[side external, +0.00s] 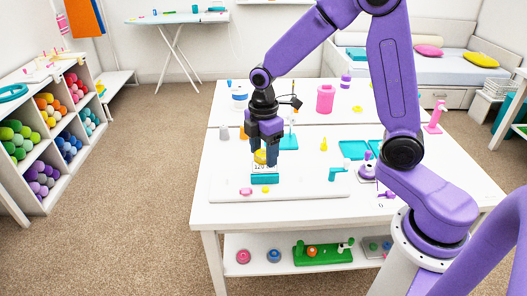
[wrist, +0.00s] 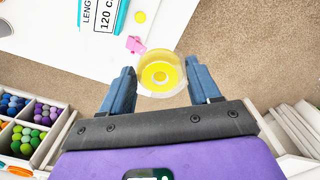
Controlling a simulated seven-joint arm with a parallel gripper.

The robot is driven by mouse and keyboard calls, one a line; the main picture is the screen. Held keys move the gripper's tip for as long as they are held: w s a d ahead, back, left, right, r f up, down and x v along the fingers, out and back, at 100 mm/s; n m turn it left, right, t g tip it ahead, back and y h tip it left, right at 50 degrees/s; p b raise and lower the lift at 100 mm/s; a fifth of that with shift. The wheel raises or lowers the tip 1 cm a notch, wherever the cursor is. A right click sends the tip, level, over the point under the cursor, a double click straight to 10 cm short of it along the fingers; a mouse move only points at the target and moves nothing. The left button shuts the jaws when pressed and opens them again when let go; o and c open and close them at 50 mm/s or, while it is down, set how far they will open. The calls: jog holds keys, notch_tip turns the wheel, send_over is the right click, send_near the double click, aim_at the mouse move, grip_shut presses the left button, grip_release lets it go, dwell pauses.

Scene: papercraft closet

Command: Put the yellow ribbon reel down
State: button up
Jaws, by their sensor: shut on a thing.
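The yellow ribbon reel (wrist: 161,74) sits between the two blue fingers of my gripper (wrist: 163,88) in the wrist view, a round yellow reel with a pale, clear-looking rim. In the side external view my gripper (side external: 266,158) points down over the front left of the white table, and the yellow reel (side external: 260,156) shows between its fingers. The gripper is shut on the reel. Whether the reel touches anything below is hard to tell. A teal block with a white label reading "LENGTH 120 C…" (wrist: 103,14) lies on a white board (wrist: 60,42); it also shows in the side external view (side external: 265,179).
A pink piece (side external: 246,191) lies on the white board (side external: 310,191) near the teal block. Teal trays (side external: 353,149), a pink cylinder (side external: 325,99) and a teal piece (side external: 337,173) stand further right or back. The board's front strip is mostly clear.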

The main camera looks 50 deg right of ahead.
send_over(248, 162)
notch_tip(248, 162, down, 10)
jog(key=shift+f, duration=3.9)
jog(key=shift+f, duration=0.15)
jog(key=o, duration=1)
jog(key=shift+o, duration=0.2)
